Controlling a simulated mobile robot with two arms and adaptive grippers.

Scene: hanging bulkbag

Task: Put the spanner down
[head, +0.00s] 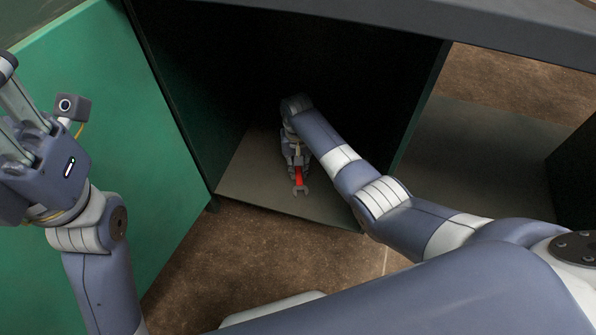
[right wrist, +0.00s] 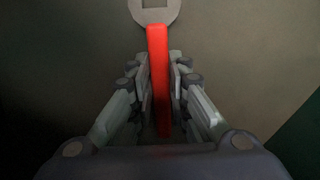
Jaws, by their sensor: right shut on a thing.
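The spanner (head: 299,179) has a red handle and a grey open-ended head. My right gripper (head: 296,158) is shut on its handle, inside the dark cabinet just over the front part of the cabinet floor (head: 250,180). In the right wrist view, the red handle of the spanner (right wrist: 160,75) stands between both fingers of the gripper (right wrist: 161,85), with the grey head beyond the fingertips. I cannot tell whether the spanner touches the floor. My left gripper (head: 14,115) is at the left edge, partly cut off, away from the spanner; its opening is unclear.
A green door (head: 130,110) stands open on the left of the cabinet. Dark green side walls (head: 170,90) bound the opening, and a dark grey top edge (head: 450,25) runs above. The cabinet floor around the spanner looks clear. Brown ground (head: 250,245) lies in front.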

